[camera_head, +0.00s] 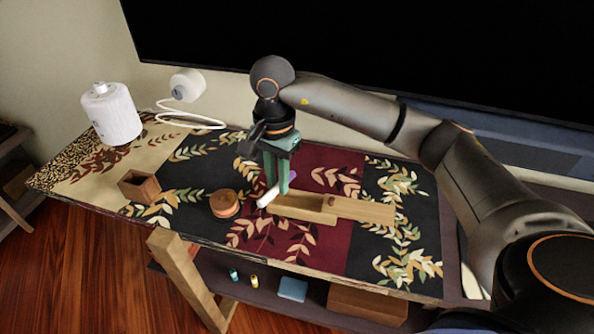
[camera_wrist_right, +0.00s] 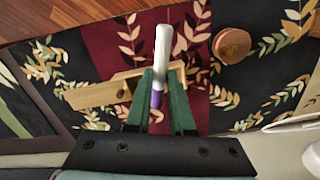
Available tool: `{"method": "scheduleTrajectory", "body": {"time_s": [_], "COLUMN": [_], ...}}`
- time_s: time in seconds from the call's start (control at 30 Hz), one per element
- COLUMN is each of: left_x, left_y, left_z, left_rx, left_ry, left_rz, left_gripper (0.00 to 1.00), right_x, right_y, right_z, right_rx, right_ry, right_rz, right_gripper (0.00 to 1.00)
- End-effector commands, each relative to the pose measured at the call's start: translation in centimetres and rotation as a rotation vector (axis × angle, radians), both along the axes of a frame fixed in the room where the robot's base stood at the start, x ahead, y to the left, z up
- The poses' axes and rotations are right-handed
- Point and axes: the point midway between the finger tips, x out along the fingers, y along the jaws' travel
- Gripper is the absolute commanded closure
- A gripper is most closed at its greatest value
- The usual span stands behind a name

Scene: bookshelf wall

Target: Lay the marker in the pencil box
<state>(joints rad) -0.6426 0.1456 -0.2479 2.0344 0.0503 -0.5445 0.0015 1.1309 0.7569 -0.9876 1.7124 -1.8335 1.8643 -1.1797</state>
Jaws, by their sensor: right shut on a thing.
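The marker (camera_head: 267,198) is white with a purple end. My right gripper (camera_head: 277,186) is shut on it and points down at the left end of the pencil box. The right wrist view shows the marker (camera_wrist_right: 162,45) between the green fingers (camera_wrist_right: 161,82), its white end beyond them and its purple end toward the palm. The pencil box (camera_head: 318,217) is light wood, with a long lid-like piece (camera_head: 367,211) extending to the right. The fingers hide part of the box (camera_wrist_right: 133,74) in the wrist view. I cannot tell whether marker and box touch. My left gripper is out of view.
A white spool (camera_head: 111,114) and a white corded object (camera_head: 187,85) stand at the back left. A dark screen hangs behind the table.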

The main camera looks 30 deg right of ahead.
Motion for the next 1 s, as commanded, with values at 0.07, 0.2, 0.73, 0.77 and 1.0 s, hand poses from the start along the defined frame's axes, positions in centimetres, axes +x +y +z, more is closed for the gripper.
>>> {"method": "scheduleTrajectory", "body": {"time_s": [0.07,0.2,0.73,0.77,1.0], "left_x": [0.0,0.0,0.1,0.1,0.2], "left_y": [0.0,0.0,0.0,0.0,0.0], "left_z": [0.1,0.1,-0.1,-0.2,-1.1], "left_rx": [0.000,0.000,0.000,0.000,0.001], "left_ry": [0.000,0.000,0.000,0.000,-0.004], "left_rz": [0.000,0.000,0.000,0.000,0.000], "left_gripper": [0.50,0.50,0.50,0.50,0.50], "right_x": [0.6,1.4,2.2,2.2,2.2], "right_y": [-1.2,-3.3,-6.8,-6.8,-6.8], "right_z": [-0.7,-1.8,-3.9,-4.0,-5.4], "right_rx": [0.029,0.080,0.162,0.162,0.162], "right_ry": [0.013,0.013,-0.036,-0.036,-0.035], "right_rz": [-0.242,-0.653,-1.263,-1.262,-1.260], "right_gripper": [1.00,1.00,1.00,1.00,1.00]}}
